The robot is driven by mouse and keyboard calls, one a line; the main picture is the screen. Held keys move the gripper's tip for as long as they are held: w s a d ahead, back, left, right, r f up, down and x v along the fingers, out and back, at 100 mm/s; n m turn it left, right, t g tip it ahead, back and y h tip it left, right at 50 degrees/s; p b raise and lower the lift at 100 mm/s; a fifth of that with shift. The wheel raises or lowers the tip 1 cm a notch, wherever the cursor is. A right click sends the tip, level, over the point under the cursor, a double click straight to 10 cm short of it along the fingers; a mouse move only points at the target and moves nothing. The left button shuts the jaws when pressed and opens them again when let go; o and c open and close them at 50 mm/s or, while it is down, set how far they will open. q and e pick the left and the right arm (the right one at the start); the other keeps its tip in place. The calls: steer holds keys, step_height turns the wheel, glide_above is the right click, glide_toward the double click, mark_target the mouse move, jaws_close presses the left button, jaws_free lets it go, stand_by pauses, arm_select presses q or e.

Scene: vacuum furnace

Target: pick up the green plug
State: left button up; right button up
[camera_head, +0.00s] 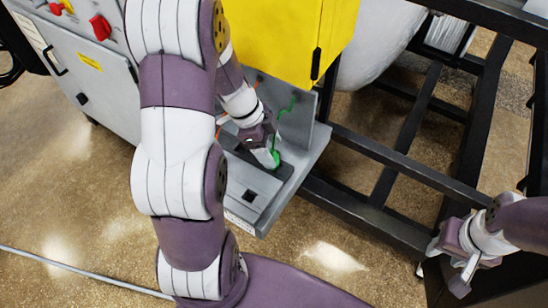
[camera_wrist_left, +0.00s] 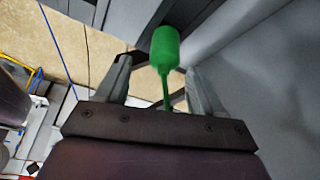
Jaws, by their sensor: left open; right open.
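The green plug (camera_head: 276,158) is at the grey shelf below the yellow box, with a thin green cable rising from it. In the left wrist view the green plug (camera_wrist_left: 165,48) is a rounded cylinder with a thin green stem, lying between the two fingers. My left gripper (camera_head: 266,158) is at the plug, its fingers open on either side with gaps visible in the left wrist view (camera_wrist_left: 160,85). The gripper partly hides the plug in the head view. My right gripper (camera_head: 462,278) is open and empty at the lower right, far from the plug.
A black metal frame (camera_head: 400,155) stands to the right, and a grey control cabinet (camera_head: 75,70) to the left. Open floor (camera_head: 60,200) lies at the left.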

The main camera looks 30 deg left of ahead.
mark_target(273, 153)
arm_select(q)
steer(key=x, duration=0.4)
steer(key=shift+a+f, duration=0.25)
steer(key=shift+w+d+f, duration=0.1)
steer(key=shift+w+f, duration=0.05)
steer(key=shift+f, duration=0.05)
steer(key=c, duration=1.1)
steer(key=shift+o, duration=0.2)
steer(key=shift+r, duration=0.15)
